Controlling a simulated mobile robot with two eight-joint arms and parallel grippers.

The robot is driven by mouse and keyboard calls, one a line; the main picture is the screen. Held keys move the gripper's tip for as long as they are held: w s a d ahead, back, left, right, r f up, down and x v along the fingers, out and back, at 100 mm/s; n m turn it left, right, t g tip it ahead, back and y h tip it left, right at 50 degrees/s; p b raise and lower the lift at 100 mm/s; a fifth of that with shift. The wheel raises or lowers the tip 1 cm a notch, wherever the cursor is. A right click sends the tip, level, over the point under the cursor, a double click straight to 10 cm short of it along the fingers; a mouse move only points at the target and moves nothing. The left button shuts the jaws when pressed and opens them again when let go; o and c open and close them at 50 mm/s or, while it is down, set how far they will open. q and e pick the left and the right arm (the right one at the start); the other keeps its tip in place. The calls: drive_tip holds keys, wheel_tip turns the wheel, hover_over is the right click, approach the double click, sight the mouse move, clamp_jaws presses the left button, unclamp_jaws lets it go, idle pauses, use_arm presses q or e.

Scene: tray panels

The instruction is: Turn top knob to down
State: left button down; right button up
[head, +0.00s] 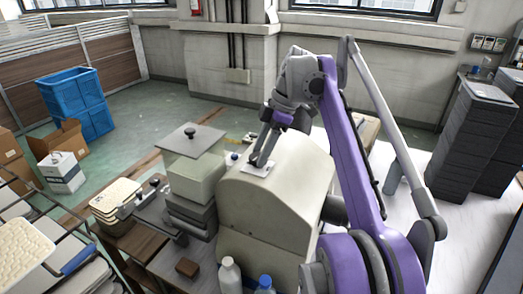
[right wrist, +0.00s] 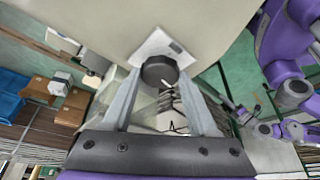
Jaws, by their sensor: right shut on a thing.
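The knob (right wrist: 158,70) is a dark round dial with a small white mark near its lower edge in the right wrist view. It sits on a white square plate (right wrist: 165,45) on a cream housing with a sloped, curved top (head: 297,165). In the head view the plate (head: 258,169) shows under my fingers, and the knob is mostly hidden by them. My right gripper (head: 263,158) reaches down onto it. In the right wrist view my right gripper (right wrist: 159,82) has one finger on each side of the knob and is shut on it. My left gripper is not in view.
Left of the housing stand stacked boxes with a black-knobbed grey lid (head: 190,138). Two bottles (head: 229,275) stand in front. Stacked dark trays (head: 472,135) are at the right. Blue crates (head: 75,100) and cardboard boxes stand on the floor at left.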

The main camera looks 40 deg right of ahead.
drive_tip(key=n+g, duration=0.1)
drive_tip(key=n, duration=0.3)
drive_tip(key=shift+w+n+g, duration=0.2)
drive_tip(key=shift+n+g, duration=0.1)
drive_tip(key=shift+g, duration=0.1)
drive_tip(key=n+g, duration=0.1)
drive_tip(key=n, duration=0.2)
drive_tip(key=shift+w+n, duration=0.15)
drive_tip(key=shift+n, duration=0.25)
drive_tip(key=n+g, duration=0.1)
drive_tip(key=n, duration=0.1)
drive_tip(key=n+g, duration=0.1)
drive_tip(key=n, duration=0.1)
drive_tip(key=shift+w+a+h, duration=0.1)
drive_tip(key=shift+w+h, duration=0.05)
drive_tip(key=shift+h, duration=0.15)
drive_tip(key=shift+n+g+h, duration=0.5)
drive_tip(key=shift+n, duration=1.5)
drive_tip(key=o, duration=1.4)
